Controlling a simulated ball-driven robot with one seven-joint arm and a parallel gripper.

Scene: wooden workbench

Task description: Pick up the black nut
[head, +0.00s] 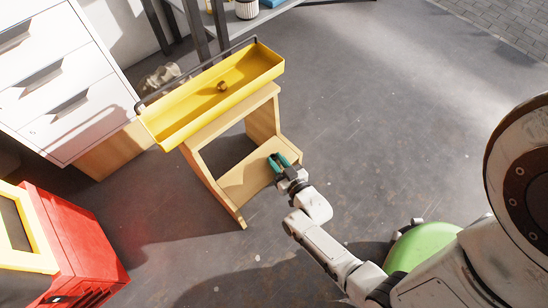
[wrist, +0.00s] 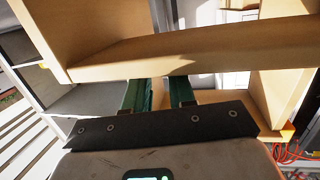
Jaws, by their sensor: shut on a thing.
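My gripper (head: 279,159) has teal fingers and is at the step of the wooden step stool (head: 247,180), on its right part. In the wrist view the two green fingers (wrist: 160,92) stand a little apart, pointing at the stool under its top board. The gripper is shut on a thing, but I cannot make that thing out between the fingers. I cannot pick out a black nut for certain in either view. A small brownish round piece (head: 222,87) lies in the yellow tray (head: 262,66), away from my gripper.
The tray sits on the stool's top, above and behind my gripper. White drawers (head: 62,90) stand at the left and a red box with a yellow top (head: 75,245) at the lower left. The grey floor (head: 400,110) to the right is clear.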

